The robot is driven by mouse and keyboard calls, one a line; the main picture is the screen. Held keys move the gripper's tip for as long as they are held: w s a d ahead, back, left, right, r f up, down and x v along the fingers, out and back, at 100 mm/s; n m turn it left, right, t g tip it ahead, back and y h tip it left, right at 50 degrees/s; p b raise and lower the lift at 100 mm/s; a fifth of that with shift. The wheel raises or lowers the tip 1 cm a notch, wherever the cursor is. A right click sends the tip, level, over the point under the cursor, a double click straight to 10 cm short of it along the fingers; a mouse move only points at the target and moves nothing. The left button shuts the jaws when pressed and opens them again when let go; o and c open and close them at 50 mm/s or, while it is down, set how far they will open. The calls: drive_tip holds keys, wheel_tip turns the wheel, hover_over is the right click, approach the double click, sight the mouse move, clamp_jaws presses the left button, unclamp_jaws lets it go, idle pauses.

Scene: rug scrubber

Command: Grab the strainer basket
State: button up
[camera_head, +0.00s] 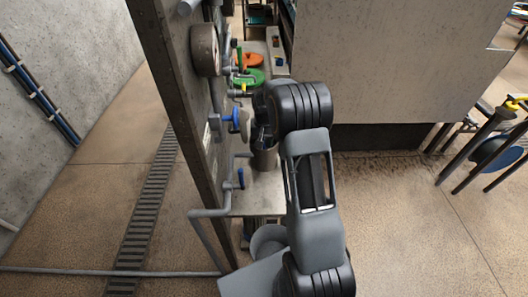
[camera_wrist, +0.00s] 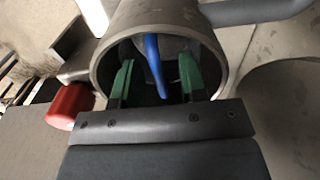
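In the wrist view, my gripper (camera_wrist: 157,64) reaches into the round mouth of a grey cylindrical housing (camera_wrist: 101,66). Its two green fingers are apart. A blue bar (camera_wrist: 155,62) stands between them, with a gap visible on each side. The bar appears to be the handle of the strainer basket; the basket body is not clearly seen in the dark housing. In the head view, my arm hides most of the gripper and the housing mouth.
A red cylindrical part (camera_wrist: 70,104) is left of the housing in the wrist view. In the head view, a concrete panel (camera_head: 172,60) with pipes and a blue valve handle (camera_head: 233,118) stands close left of my arm. Chairs (camera_head: 490,150) stand at right. The floor at lower right is clear.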

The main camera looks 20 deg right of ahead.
drive_tip(key=shift+f, duration=0.2)
drive_tip(key=shift+c, duration=0.3)
clamp_jaws()
